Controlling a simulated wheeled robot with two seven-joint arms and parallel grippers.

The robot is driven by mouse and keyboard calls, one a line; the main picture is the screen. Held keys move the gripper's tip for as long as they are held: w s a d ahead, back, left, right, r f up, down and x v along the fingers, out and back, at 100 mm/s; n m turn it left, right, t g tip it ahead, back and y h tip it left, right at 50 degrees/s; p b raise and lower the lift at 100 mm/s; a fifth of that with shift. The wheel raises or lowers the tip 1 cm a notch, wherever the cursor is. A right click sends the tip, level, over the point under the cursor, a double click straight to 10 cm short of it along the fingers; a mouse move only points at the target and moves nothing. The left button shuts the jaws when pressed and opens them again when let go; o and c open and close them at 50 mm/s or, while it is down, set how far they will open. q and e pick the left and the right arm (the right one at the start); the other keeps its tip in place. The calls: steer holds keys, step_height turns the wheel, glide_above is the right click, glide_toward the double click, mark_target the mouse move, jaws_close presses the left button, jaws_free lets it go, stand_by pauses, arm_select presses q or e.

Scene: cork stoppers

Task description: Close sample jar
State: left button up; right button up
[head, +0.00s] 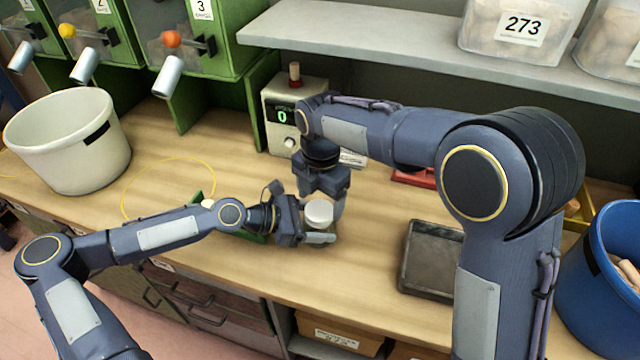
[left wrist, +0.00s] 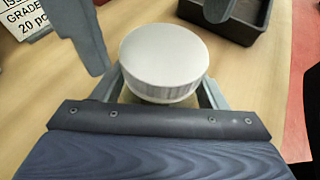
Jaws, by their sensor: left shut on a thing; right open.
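The sample jar (head: 320,228) stands upright at the middle of the bench, with a white ribbed lid (head: 319,211) on its top. The lid also shows in the left wrist view (left wrist: 163,60); whether it is tight cannot be told. My left gripper (head: 318,236) is shut on the jar below the lid, one finger on each side. My right gripper (head: 322,197) points down, open and empty, just above and behind the lid. The jar's body is mostly hidden there.
A dark tray (head: 428,262) lies right of the jar. A counter box (head: 283,118) reading 0 stands behind. A white bucket (head: 70,150) is at left, a blue bin (head: 605,290) at right. A green object (head: 255,238) sits behind my left wrist. A shelf (head: 350,45) overhangs the back.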

steer(key=shift+f, duration=1.2)
steer(key=c, duration=1)
steer(key=m, duration=1)
steer(key=shift+a, duration=0.1)
steer(key=m, duration=1)
steer(key=shift+m, duration=0.3)
